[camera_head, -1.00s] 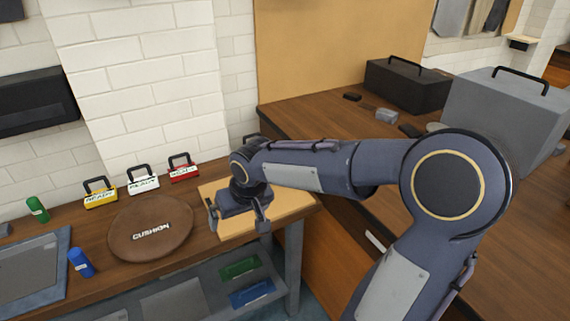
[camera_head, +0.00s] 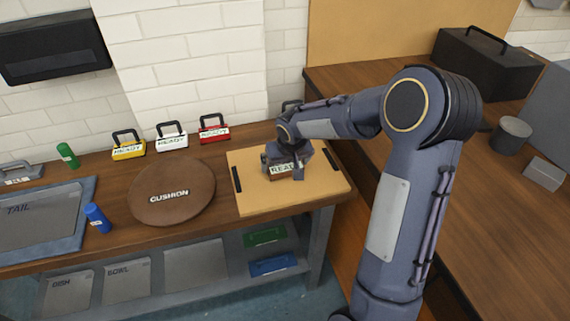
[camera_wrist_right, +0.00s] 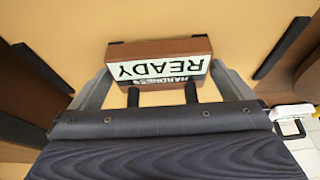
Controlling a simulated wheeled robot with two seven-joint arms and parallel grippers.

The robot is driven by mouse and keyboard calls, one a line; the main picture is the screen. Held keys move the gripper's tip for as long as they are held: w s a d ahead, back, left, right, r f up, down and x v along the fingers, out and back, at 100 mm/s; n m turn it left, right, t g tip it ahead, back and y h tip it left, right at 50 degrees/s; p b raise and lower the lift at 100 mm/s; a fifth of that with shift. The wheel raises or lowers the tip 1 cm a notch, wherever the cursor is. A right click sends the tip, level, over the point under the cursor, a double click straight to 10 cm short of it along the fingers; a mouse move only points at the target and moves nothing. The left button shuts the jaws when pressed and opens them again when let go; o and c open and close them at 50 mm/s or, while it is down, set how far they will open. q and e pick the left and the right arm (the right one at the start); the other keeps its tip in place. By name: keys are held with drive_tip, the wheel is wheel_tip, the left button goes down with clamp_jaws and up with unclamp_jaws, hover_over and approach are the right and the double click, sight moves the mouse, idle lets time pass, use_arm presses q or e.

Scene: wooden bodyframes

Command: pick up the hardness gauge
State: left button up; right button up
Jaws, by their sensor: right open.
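The hardness gauge (camera_head: 285,170) is a brown block with a white READY label and a black handle. It sits on the tan board (camera_head: 248,196). In the right wrist view the gauge (camera_wrist_right: 160,52) lies ahead, its label reading HARDNESS and READY upside down. My right gripper (camera_head: 287,161) is over the gauge, open, and hides part of it. In the wrist view its fingers (camera_wrist_right: 162,84) stand on either side of the gauge's near part and the two dark handle posts. I cannot tell whether they touch it. My left gripper is not in view.
Yellow (camera_head: 128,150), white (camera_head: 171,143) and red (camera_head: 214,134) READY gauges stand along the wall. Two dark bars edge the board. A blue bottle (camera_head: 97,218) stands at the front left.

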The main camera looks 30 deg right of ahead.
drive_tip(key=shift+w+f, duration=0.1)
drive_tip(key=shift+f, duration=0.2)
drive_tip(key=shift+c, duration=0.4)
drive_tip(key=c, duration=0.8)
